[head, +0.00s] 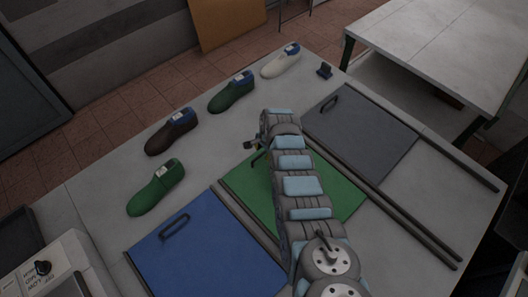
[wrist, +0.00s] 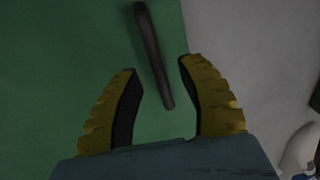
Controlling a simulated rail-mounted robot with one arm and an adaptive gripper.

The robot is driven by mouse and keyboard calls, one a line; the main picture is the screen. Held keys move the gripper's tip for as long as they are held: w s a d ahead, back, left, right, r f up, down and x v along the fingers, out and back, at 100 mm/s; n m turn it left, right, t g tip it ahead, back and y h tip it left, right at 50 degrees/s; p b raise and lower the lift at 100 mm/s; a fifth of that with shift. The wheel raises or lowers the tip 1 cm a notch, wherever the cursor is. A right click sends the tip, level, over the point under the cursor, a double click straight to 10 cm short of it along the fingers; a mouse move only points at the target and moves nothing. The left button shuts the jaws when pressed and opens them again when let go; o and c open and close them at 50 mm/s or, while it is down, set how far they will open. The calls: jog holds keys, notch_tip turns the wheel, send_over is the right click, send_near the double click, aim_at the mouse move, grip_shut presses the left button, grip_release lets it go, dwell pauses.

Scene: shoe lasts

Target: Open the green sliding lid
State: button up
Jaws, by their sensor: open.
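The green sliding lid (head: 240,187) lies flat in the table, between a blue lid and a grey lid, partly hidden under my arm. It fills much of the wrist view (wrist: 50,60). Its dark bar handle (wrist: 152,50) runs from the top of the wrist view down between my yellow fingertips. My gripper (wrist: 157,66) is open, with one finger on each side of the handle's lower end. Neither finger visibly touches it, and I cannot tell the height gap. In the head view my gripper (head: 252,146) is small and mostly hidden at the arm's end, near the lid's far edge.
The blue lid (head: 205,255) with its handle is at the front left, and the grey lid (head: 360,135) at the right. Dark rails (head: 400,218) run beside the lids. Several shoe lasts, including a green one (head: 157,190), stand along the far left edge.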

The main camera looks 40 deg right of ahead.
jog(key=shift+w+f, duration=0.1)
jog(key=shift+f, duration=0.15)
jog(key=shift+c, duration=0.2)
grip_shut()
dwell(0.3)
